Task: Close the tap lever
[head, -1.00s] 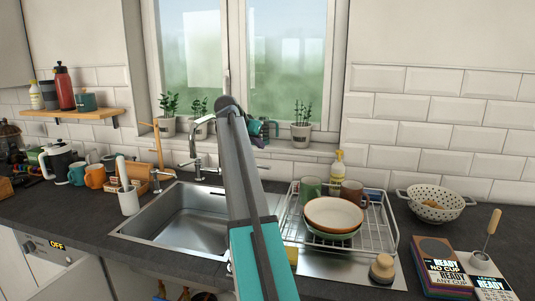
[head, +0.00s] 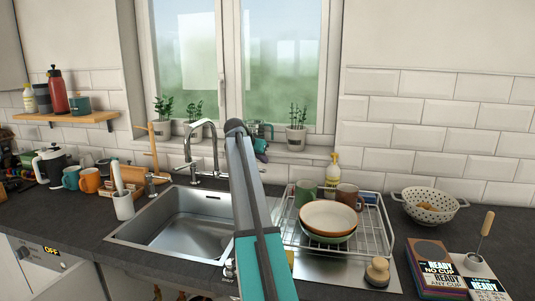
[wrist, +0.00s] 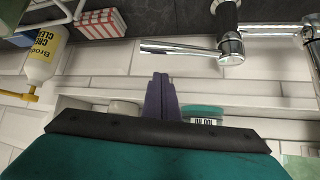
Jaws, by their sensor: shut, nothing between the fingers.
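The chrome tap (head: 212,132) stands behind the sink, with a curved spout. In the wrist view, which looks upside down, its straight chrome lever (wrist: 178,47) points left from a round chrome joint (wrist: 231,46). My gripper shows in the head view (head: 261,146) right of the tap, before the window, partly hidden by my arm. In the wrist view its purple fingers (wrist: 160,97) are shut together and empty. Their tips lie just below the lever in the picture; I see no clear contact. My arm hides the lever's area in the head view.
The steel sink (head: 185,228) lies in front of the tap. A dish rack (head: 378,235) with plates and mugs stands to its right. A yellow-labelled bottle (head: 333,172) stands behind the rack and shows in the wrist view (wrist: 45,55). Potted plants (head: 297,138) line the sill.

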